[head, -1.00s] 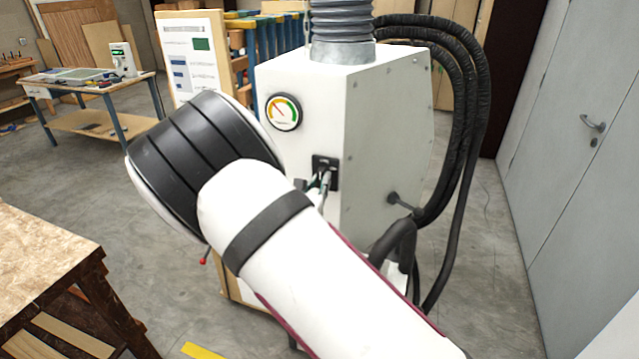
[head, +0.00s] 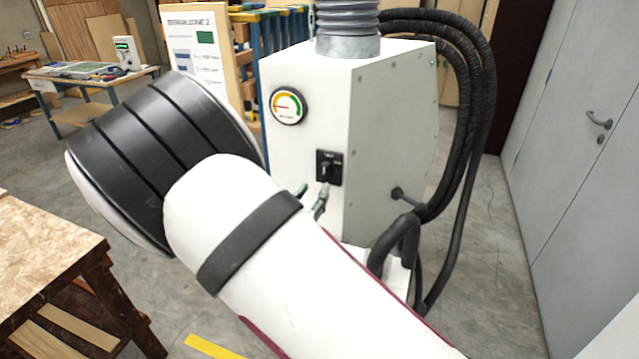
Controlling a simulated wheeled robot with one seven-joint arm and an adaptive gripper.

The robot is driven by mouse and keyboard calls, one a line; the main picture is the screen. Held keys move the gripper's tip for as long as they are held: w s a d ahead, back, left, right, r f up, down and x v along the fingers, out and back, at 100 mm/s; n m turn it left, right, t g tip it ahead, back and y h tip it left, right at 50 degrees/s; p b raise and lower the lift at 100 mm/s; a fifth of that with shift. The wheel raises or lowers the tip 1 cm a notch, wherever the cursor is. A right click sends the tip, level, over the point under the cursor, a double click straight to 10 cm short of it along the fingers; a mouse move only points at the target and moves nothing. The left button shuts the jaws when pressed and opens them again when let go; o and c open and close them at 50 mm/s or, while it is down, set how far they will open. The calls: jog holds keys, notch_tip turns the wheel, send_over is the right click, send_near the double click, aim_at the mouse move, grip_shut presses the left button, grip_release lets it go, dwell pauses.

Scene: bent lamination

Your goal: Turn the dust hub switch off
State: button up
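The dust hub (head: 390,130) is a white cabinet in the middle of the head view, with a grey hose on top. Its switch (head: 329,168) is a small black plate with a dark knob on the front face, below a round gauge (head: 287,105). The gauge needle points to the left. My gripper (head: 318,200) shows only as fingertip parts just below the switch, and they look apart from it. My own white arm hides the rest of the gripper and the lower front of the hub.
Black hoses (head: 470,120) loop down the hub's right side. Grey doors (head: 580,130) stand at the right. A wooden workbench (head: 45,255) is at the lower left. A notice board (head: 203,65) stands behind the hub. Open floor shows between bench and hub.

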jog(key=shift+v, duration=2.2)
jog(key=shift+d, duration=0.1)
jog(key=s+d+r+m+g+h, duration=0.1)
jog(key=s+d+r+m+g, duration=0.25)
jog(key=d+m, duration=0.35)
jog(key=s+d+r+m+g+h, duration=0.1)
jog(key=s+d+r+m+g, duration=0.3)
jog(key=d, duration=0.5)
jog(key=s+d+r+m+g+h, duration=0.1)
jog(key=s+d+r+m+g, duration=0.1)
jog(key=s+d+m+g, duration=0.35)
jog(key=s+r+m+t+y+b, duration=0.1)
jog(key=s+r+m+y, duration=0.2)
jog(key=s+m+y, duration=0.2)
jog(key=s+a+r+m+t+y+b, duration=0.1)
jog(key=s+r+m+y, duration=0.3)
jog(key=s+m, duration=0.5)
jog(key=shift+r+m+y, duration=0.2)
jog(key=shift+m+y, duration=0.2)
jog(key=shift+m, duration=0.25)
